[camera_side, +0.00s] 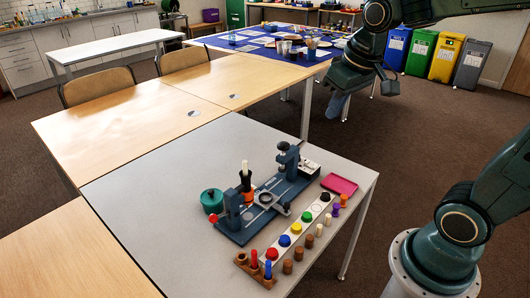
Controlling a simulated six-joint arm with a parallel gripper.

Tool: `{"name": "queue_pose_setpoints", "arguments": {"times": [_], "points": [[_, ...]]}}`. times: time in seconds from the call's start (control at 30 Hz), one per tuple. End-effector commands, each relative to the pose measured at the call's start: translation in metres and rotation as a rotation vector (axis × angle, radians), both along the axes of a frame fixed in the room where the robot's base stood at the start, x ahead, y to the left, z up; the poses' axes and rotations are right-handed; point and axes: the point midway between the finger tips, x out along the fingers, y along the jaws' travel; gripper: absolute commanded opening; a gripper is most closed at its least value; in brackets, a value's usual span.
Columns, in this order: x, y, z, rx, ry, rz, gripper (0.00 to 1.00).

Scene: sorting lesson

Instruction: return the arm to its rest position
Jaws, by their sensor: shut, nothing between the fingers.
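My gripper (337,104) hangs from my wrist in the upper right of the side view, pointing down. It is shut and holds nothing. It is well above and behind the grey work table (150,185), apart from everything on it. My arm reaches in from the right edge, and its upper part runs out of the picture at the top right.
On the grey table stand a blue fixture (237,222), a green round pot (212,200), a pink tray (339,184), a white strip with coloured pieces (313,212) and several pegs. Wooden tables (120,120) adjoin it. Coloured bins (446,57) stand at the back right.

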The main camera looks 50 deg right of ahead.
Motion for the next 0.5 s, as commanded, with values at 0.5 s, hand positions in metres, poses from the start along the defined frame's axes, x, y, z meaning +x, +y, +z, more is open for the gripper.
{"name": "queue_pose_setpoints", "arguments": {"times": [0.5], "points": [[-0.093, 0.045, 0.009, -0.011, -0.129, 0.136, 0.00]]}}
